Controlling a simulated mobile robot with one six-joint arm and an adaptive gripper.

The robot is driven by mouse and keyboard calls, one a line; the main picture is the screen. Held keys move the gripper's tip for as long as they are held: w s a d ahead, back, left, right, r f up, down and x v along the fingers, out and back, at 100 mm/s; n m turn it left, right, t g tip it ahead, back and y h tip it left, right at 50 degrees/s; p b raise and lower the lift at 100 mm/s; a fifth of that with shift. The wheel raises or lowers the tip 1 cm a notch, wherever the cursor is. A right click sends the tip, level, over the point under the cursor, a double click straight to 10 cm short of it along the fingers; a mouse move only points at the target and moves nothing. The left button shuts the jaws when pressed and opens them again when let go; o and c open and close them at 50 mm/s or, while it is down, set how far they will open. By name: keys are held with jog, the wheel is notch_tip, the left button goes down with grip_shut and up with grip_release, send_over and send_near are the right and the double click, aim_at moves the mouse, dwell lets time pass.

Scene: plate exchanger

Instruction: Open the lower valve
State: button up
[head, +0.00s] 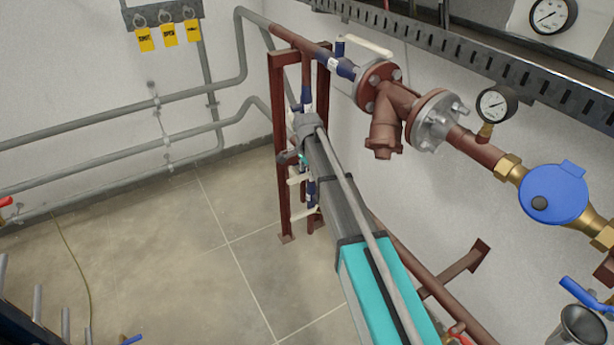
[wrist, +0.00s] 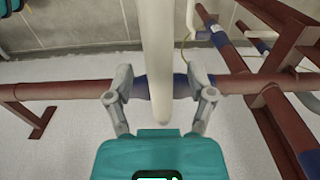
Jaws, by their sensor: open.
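In the wrist view, a cream lever handle (wrist: 158,50) runs from the top edge down to the middle of the picture. It crosses a blue valve body (wrist: 181,86) on a red-brown pipe (wrist: 70,90). My gripper (wrist: 160,88) is open, with one grey finger on each side of the handle. I cannot tell whether either finger touches it. In the head view, pale lever handles (head: 303,212) show low on the red-brown pipe stand (head: 282,150). My arm hides much of that area, and my gripper is mostly hidden there.
Above, a red-brown strainer (head: 388,118) with flanges, a gauge (head: 497,104) and a blue meter (head: 553,194) sit on a pipe. A white upper lever (head: 365,46) is near a blue valve. Grey pipes (head: 110,105) run along the wall. The floor (head: 160,255) left of the stand is largely clear.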

jog(key=shift+f, duration=0.1)
dwell(0.3)
grip_shut()
